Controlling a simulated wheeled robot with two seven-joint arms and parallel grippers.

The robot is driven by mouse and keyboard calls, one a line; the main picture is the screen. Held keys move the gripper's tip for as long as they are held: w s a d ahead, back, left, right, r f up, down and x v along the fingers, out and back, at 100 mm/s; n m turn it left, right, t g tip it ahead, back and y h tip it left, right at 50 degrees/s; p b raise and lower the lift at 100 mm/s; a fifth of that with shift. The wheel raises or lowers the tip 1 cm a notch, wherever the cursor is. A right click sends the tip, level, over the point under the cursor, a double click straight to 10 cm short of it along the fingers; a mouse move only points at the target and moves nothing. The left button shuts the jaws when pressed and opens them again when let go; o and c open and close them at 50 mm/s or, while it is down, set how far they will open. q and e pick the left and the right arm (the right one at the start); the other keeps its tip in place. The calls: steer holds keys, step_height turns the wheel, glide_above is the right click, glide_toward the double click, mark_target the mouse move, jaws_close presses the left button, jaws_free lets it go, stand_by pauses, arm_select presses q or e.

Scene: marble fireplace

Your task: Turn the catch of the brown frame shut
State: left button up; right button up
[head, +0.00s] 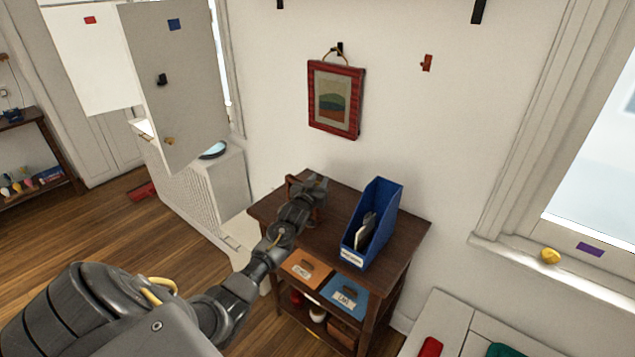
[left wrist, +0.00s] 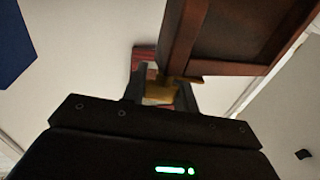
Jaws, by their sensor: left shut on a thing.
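The brown frame (head: 291,186) stands on the dark wooden table, mostly hidden behind my left gripper in the head view. In the left wrist view its brown wooden edge and panel (left wrist: 232,42) fill the upper right. A brass-coloured catch (left wrist: 160,91) sits at the frame's lower corner, between my left fingertips (left wrist: 158,95). My left gripper (head: 314,185) is shut on the catch. The fingers cover part of the catch, so its exact angle is hard to tell. My right gripper is in neither view.
A blue file holder (head: 378,222) stands right of my left gripper on the table (head: 404,236). A red-framed picture (head: 312,99) hangs on the wall behind. An open grey cabinet door (head: 183,95) is at the left.

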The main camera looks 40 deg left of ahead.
arm_select(q)
steer(key=m+h, duration=0.1)
steer(key=h, duration=0.1)
steer(key=m+h+b, duration=0.1)
steer(key=h, duration=0.1)
steer(key=m+h, duration=0.2)
steer(key=shift+d+t+h+b, duration=0.25)
steer(key=shift+t+h+b, duration=0.05)
steer(key=shift+t+b, duration=0.1)
steer(key=o, duration=1)
steer(key=s, duration=0.3)
steer(key=s+b, duration=0.1)
steer(key=s, duration=0.6)
steer(key=shift+s+a+b, duration=0.25)
steer(key=shift+s+b, duration=0.15)
